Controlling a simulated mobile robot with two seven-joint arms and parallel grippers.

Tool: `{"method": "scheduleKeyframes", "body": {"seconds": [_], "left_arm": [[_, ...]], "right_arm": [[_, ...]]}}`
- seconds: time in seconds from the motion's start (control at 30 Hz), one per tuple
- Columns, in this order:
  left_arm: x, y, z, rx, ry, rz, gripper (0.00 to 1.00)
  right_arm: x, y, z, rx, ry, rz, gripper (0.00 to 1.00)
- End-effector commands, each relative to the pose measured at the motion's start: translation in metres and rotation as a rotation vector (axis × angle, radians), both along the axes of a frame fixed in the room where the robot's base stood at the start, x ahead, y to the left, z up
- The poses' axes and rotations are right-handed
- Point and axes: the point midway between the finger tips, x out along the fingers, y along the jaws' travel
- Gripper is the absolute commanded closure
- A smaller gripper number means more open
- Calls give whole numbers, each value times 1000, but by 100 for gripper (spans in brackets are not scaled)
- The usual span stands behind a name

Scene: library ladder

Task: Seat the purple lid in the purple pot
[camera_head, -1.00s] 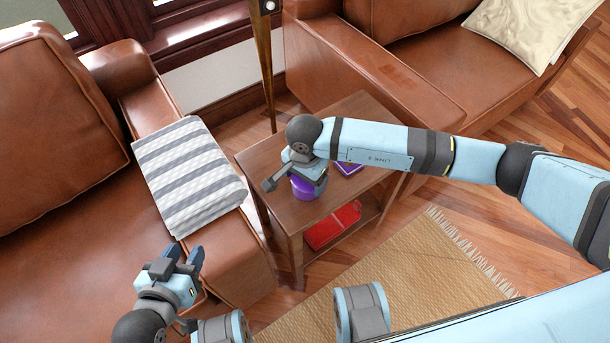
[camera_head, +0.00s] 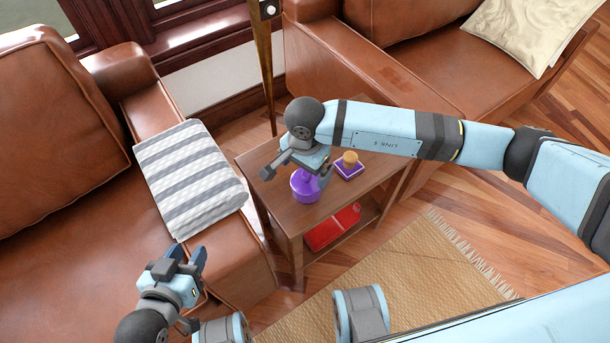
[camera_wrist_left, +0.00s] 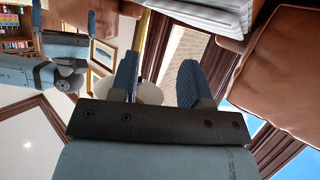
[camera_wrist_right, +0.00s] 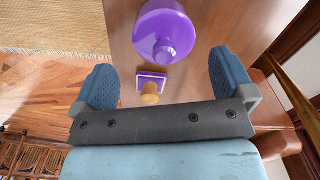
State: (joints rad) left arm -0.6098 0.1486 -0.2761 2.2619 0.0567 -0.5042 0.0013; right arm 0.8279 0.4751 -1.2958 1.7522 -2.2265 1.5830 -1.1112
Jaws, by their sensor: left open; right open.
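The purple pot (camera_head: 304,190) stands on the small wooden side table. The purple lid (camera_wrist_right: 165,50), with its round knob, shows on top of the pot in the right wrist view; I cannot tell whether it sits fully down. My right gripper (camera_head: 298,174) is open and empty, just above the pot and lid, which partly hide behind it in the head view. In the right wrist view the pot lies beyond the two spread fingers. My left gripper (camera_head: 187,258) is open and empty, in front of the left sofa, far from the pot.
A purple square stand (camera_head: 352,168) with a wooden-topped piece (camera_head: 350,158) is beside the pot. A red item (camera_head: 332,228) lies on the table's lower shelf. A striped blanket (camera_head: 188,175) lies on the left sofa's arm. A brass ladder-like post (camera_head: 265,60) rises behind the table.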

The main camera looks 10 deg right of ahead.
Motion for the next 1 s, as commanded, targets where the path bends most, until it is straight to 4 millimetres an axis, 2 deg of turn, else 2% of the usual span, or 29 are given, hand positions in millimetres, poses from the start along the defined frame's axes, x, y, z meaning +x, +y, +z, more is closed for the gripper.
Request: {"method": "scheduleKeyframes", "body": {"seconds": [0.03,0.2,0.4,1.0], "left_arm": [[-3,1,0,6,15,2,57],[-2,2,3,11,21,6,57],[-2,3,0,17,28,9,57],[-2,4,0,20,27,10,57]], "right_arm": [[1,0,16,1,-3,1,0],[0,0,51,2,-4,1,0],[0,0,74,1,-2,-1,0],[0,0,78,1,-1,-1,0]]}}
